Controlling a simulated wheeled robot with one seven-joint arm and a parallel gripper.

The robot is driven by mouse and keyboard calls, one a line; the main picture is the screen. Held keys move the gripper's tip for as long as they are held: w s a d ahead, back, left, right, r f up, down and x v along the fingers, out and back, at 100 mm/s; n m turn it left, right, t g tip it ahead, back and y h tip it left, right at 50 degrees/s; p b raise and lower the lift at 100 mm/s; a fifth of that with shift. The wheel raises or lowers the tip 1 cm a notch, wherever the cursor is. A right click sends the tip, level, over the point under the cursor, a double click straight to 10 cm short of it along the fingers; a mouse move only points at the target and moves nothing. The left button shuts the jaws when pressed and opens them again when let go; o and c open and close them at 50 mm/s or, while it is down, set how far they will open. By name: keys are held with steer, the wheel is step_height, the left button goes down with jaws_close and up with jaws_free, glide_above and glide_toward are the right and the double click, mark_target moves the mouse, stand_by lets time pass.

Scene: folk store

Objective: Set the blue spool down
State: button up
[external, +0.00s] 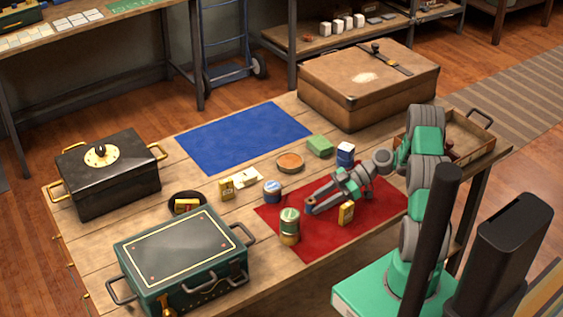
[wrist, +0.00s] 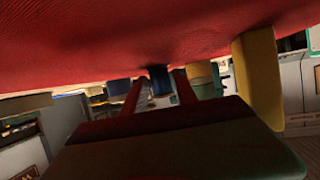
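My gripper (external: 310,206) is low over the red mat (external: 290,245), reaching left from the right side of the table. In the wrist view the picture is upside down, with the mat along the top. The blue spool (wrist: 159,80) shows small and dark between the two fingertips, which appear closed against its sides. Its end is at or very near the mat; I cannot tell if it touches. In the external view the fingers mostly hide it.
Stacked cans (external: 289,226) stand just beyond the fingertips. A yellow box (external: 346,213) stands close beside my gripper and is large in the wrist view (wrist: 258,76). The blue mat (external: 243,137) is bare.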

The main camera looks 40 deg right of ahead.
steer(key=shift+o, duration=1.1)
